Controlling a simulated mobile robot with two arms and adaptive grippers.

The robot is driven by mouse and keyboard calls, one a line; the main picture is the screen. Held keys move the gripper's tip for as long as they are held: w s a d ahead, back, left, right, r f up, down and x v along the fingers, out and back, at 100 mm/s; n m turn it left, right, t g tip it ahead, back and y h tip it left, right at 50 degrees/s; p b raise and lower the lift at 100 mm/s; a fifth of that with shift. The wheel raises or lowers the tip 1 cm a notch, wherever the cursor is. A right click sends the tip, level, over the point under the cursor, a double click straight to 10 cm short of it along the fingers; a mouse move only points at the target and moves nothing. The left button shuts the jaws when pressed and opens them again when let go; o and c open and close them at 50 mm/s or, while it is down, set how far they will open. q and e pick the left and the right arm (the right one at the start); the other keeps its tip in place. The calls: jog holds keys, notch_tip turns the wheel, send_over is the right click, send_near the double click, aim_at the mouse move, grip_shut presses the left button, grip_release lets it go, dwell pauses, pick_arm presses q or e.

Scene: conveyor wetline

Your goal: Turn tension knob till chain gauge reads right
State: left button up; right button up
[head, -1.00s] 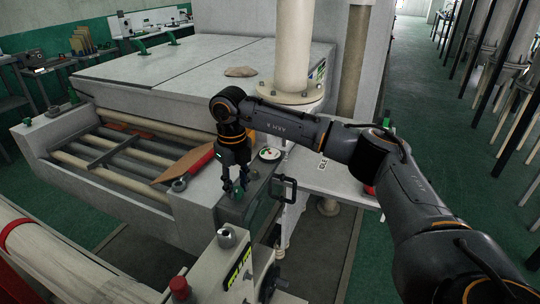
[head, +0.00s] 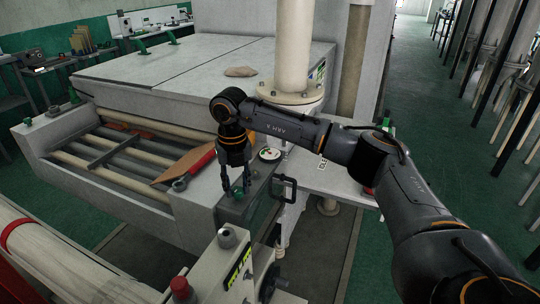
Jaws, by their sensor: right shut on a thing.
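The round chain gauge (head: 270,154) has a white face with a dark rim. It sits on top of the machine's corner housing, just right of my right gripper; its needle and reading are too small to make out. The fingers partly hide the knob. My left gripper is not in view.
A red-handled, brown-bladed tool (head: 185,165) lies over the rollers just left of my gripper. A black square frame (head: 284,188) stands close on its right. A pale pipe (head: 294,50) rises behind my arm. A red button (head: 180,288) is at the front.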

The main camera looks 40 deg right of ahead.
jog(key=shift+m, duration=0.9)
jog(key=m, duration=0.3)
jog(key=o, duration=0.8)
jog(key=shift+c, duration=0.2)
jog(key=shift+p, duration=0.3)
